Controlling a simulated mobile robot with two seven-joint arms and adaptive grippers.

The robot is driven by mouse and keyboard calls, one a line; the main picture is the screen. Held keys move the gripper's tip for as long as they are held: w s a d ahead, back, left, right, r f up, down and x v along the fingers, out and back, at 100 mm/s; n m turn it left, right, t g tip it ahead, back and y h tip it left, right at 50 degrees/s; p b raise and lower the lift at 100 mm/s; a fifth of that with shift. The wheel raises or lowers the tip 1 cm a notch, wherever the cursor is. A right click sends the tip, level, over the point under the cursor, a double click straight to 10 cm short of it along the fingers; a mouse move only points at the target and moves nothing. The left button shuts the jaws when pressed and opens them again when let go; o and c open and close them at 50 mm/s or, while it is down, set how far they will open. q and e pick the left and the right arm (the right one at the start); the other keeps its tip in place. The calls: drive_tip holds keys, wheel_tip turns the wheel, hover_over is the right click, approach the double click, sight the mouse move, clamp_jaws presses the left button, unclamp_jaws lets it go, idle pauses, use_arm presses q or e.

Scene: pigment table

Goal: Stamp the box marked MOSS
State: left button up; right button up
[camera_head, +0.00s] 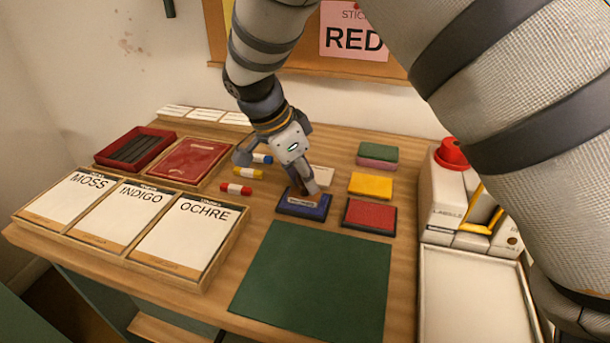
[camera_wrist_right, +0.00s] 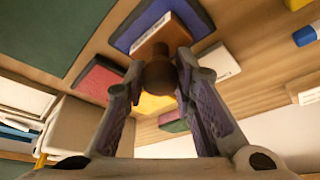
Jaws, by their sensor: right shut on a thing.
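The box marked MOSS (camera_head: 72,203) is at the left end of a row of white-topped boxes, beside INDIGO (camera_head: 120,217) and OCHRE (camera_head: 183,237). My right gripper (camera_head: 312,192) is shut on the round knob of a brown wooden stamp (camera_wrist_right: 164,34), also seen between its fingers in the wrist view. The stamp is at the blue ink pad (camera_head: 290,208); I cannot tell whether it touches. A red ink pad (camera_head: 369,216) lies to its right. My left gripper is not in view.
A pink note reading RED (camera_head: 353,38) hangs on the corkboard. A green mat (camera_head: 315,283) lies clear in front. Small tubes, a yellow block (camera_head: 370,185) and a green-and-pink block (camera_head: 378,154) lie nearby. A red tray (camera_head: 135,148) is back left; a white tray (camera_head: 470,300) is right.

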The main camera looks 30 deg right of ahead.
drive_tip(key=shift+f, duration=0.1)
idle(0.3)
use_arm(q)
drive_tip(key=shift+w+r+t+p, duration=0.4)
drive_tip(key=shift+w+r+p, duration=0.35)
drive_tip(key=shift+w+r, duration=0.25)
use_arm(e)
drive_tip(key=shift+r, duration=3.6)
